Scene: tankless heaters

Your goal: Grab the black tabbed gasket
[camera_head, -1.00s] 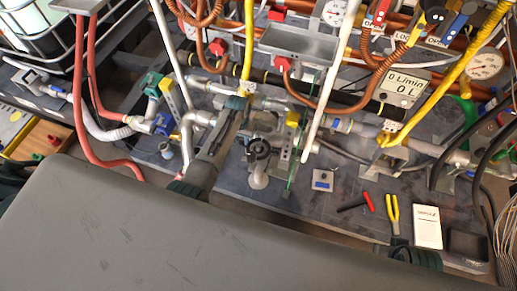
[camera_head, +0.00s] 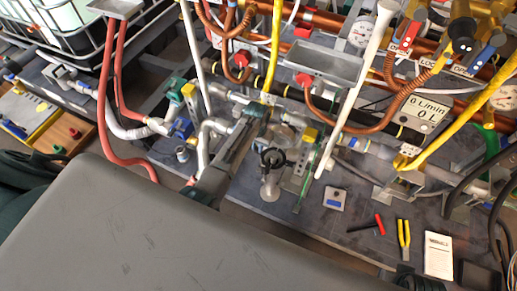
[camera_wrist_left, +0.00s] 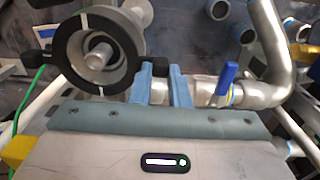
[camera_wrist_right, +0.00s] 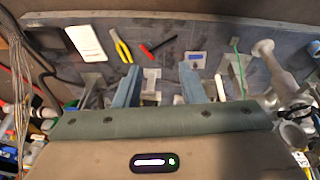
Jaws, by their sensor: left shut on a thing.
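The black tabbed gasket (camera_wrist_left: 127,37) is a flat black ring with tabs, around a grey metal flange in the left wrist view. In the head view it is the dark ring (camera_head: 272,158) on a grey upright fitting. My left gripper (camera_wrist_left: 160,70) has its two blue fingers shut on the gasket's right-hand tab. In the head view the left gripper (camera_head: 251,146) is beside the ring, its fingertips hard to make out. The ring still appears to be at the flange. My right gripper (camera_wrist_right: 159,74) is open above the bench, with nothing visibly held.
A silver elbow pipe (camera_head: 205,132) and a blue-handled valve (camera_wrist_left: 227,78) stand close to the left gripper.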

